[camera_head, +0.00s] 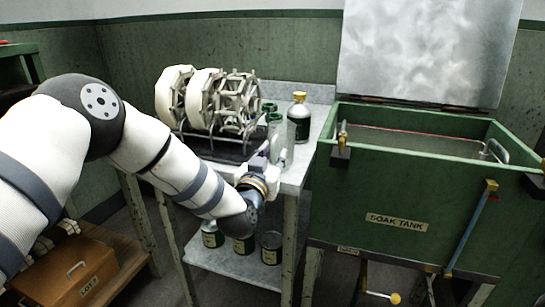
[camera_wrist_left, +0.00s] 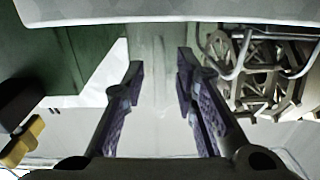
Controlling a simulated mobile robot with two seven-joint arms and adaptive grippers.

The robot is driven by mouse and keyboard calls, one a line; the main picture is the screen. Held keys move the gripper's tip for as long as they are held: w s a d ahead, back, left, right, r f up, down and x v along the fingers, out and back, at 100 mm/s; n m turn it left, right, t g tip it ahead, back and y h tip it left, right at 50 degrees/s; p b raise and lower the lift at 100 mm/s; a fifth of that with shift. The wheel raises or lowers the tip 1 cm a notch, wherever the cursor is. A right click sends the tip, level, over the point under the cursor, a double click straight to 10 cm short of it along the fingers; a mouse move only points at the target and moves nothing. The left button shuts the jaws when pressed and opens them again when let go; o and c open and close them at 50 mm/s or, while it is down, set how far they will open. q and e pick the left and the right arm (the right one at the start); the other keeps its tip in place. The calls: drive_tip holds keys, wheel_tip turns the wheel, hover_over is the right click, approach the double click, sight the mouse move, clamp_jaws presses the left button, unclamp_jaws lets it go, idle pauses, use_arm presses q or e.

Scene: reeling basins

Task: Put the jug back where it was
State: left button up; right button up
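My left gripper (camera_head: 268,160) is at the front right edge of a small grey-topped table. In the left wrist view its two purple-padded fingers (camera_wrist_left: 160,75) stand apart, with a pale, faintly streaked area between them. I cannot tell whether that is a clear vessel or the tabletop behind. A pale, see-through shape (camera_head: 287,142) shows just beyond the gripper in the head view; it may be the jug, but its outline is unclear. A loop-shaped handle (camera_head: 495,149) shows at the right end of the soak tank; what it belongs to is mostly hidden. My right gripper is not in view.
The green soak tank (camera_head: 400,190) stands right of the table (camera_head: 320,92), its pale lid raised. A reel frame (camera_head: 225,100) stands behind my left gripper. A yellow-capped bottle (camera_head: 299,117) and green-topped containers stand close behind. Several jars (camera_head: 271,247) are on the lower shelf.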

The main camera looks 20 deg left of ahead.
use_arm(q)
drive_tip(key=shift+r, duration=0.3)
drive_tip(key=s+p, duration=0.2)
drive_tip(key=s, duration=0.9)
drive_tip(key=s+d+f+m+g+h, duration=0.1)
drive_tip(key=s+f+g, duration=0.5)
drive_tip(key=s+f, duration=0.6)
drive_tip(key=s+f+g+h, duration=0.1)
drive_tip(key=s+f+g, duration=0.4)
drive_tip(key=s+f, duration=0.65)
drive_tip(key=s+a+f+g, duration=0.1)
drive_tip(key=s+g, duration=0.2)
drive_tip(key=s, duration=0.5)
drive_tip(key=s+a+f+g+y+p, duration=0.1)
drive_tip(key=s+a+f+g, duration=0.1)
drive_tip(key=s, duration=0.7)
drive_tip(key=s+a+f+n+g, duration=0.1)
drive_tip(key=s+g, duration=0.3)
drive_tip(key=s, duration=0.4)
drive_tip(key=shift+s+a+f+g+y, duration=0.2)
drive_tip(key=shift+s+a+g+y, duration=0.15)
drive_tip(key=shift+a, duration=0.2)
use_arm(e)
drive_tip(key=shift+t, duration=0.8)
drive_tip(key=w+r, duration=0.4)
